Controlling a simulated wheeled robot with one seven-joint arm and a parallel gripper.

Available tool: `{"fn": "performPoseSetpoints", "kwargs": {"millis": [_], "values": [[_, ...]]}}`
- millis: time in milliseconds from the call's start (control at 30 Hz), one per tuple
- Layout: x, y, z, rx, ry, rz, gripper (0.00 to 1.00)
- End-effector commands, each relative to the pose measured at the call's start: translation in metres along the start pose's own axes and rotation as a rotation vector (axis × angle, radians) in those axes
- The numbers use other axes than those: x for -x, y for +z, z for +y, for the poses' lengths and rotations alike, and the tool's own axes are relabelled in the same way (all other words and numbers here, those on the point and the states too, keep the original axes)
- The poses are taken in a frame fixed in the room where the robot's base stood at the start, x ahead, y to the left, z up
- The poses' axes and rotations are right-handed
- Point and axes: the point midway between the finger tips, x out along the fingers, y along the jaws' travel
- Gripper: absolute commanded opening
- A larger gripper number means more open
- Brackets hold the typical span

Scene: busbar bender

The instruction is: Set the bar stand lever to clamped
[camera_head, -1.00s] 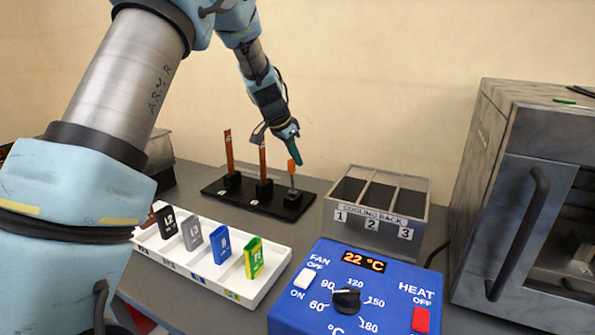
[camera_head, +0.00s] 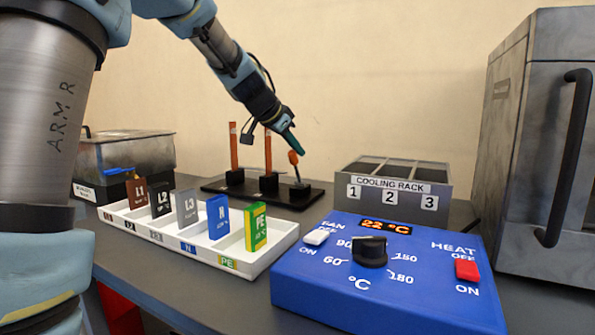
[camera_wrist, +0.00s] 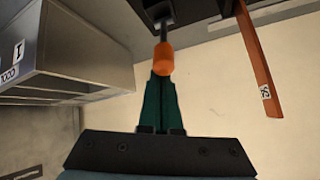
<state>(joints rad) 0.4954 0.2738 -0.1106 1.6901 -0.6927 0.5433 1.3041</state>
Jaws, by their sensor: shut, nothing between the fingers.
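The bar stand (camera_head: 230,191) is a black base at the back of the table, with two upright orange-brown bars (camera_head: 268,150) in it. Its lever is a thin rod with an orange knob (camera_head: 293,157) at the stand's right end, tilted slightly left in the head view. My gripper (camera_head: 304,149) is shut and empty, its green fingertips just above and right of the knob. In the wrist view the shut fingers (camera_wrist: 161,85) point at the orange knob (camera_wrist: 165,57) and seem to touch or nearly touch it. A bar (camera_wrist: 257,65) shows to the right there.
The cooling rack (camera_head: 395,185) stands right of the stand. A white tray of labelled blocks (camera_head: 160,236) and a blue control box (camera_head: 385,285) lie in front. A grey oven (camera_head: 535,150) is at right, a lidded tank (camera_head: 125,155) at left.

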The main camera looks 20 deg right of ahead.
Motion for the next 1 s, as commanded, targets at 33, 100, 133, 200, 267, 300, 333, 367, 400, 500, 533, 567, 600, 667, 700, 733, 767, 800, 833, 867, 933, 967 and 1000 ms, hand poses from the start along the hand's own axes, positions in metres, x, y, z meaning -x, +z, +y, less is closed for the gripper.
{"fn": "performPoseSetpoints", "kwargs": {"millis": [33,100,133,200,267,300,333,367,400,500,533,567,600,667,700,733,767,800,833,867,933,967,1000], "values": [[-0.007,0.01,0.003,-0.003,-0.01,0.017,0.0],[-0.007,0.012,0.004,-0.007,-0.021,0.038,0.0],[-0.006,0.013,0.004,-0.009,-0.026,0.048,0.0],[-0.006,0.015,0.005,-0.012,-0.036,0.07,0.0],[-0.005,0.016,0.006,-0.017,-0.046,0.089,0.0],[-0.005,0.018,0.007,-0.018,-0.052,0.101,0.0],[-0.005,0.019,0.007,-0.019,-0.056,0.11,0.0],[-0.005,0.02,0.007,-0.02,-0.06,0.119,0.0],[-0.004,0.021,0.008,-0.022,-0.066,0.132,0.0],[-0.003,0.024,0.01,-0.029,-0.081,0.164,0.0],[-0.003,0.025,0.011,-0.03,-0.086,0.173,0.0],[-0.003,0.026,0.011,-0.032,-0.09,0.182,0.0],[-0.003,0.028,0.012,-0.034,-0.096,0.194,0.0],[-0.002,0.029,0.013,-0.037,-0.105,0.213,0.0],[-0.001,0.03,0.014,-0.039,-0.111,0.226,0.0],[-0.001,0.032,0.015,-0.04,-0.115,0.235,0.0],[-0.001,0.033,0.015,-0.042,-0.119,0.244,0.0],[-0.001,0.034,0.016,-0.044,-0.125,0.256,0.0],[0.0,0.035,0.016,-0.046,-0.13,0.266,0.0],[0.0,0.036,0.017,-0.048,-0.135,0.276,0.0],[0.001,0.038,0.018,-0.051,-0.145,0.297,0.0],[0.001,0.039,0.018,-0.051,-0.149,0.307,0.0],[0.001,0.041,0.019,-0.054,-0.155,0.319,0.0]]}}
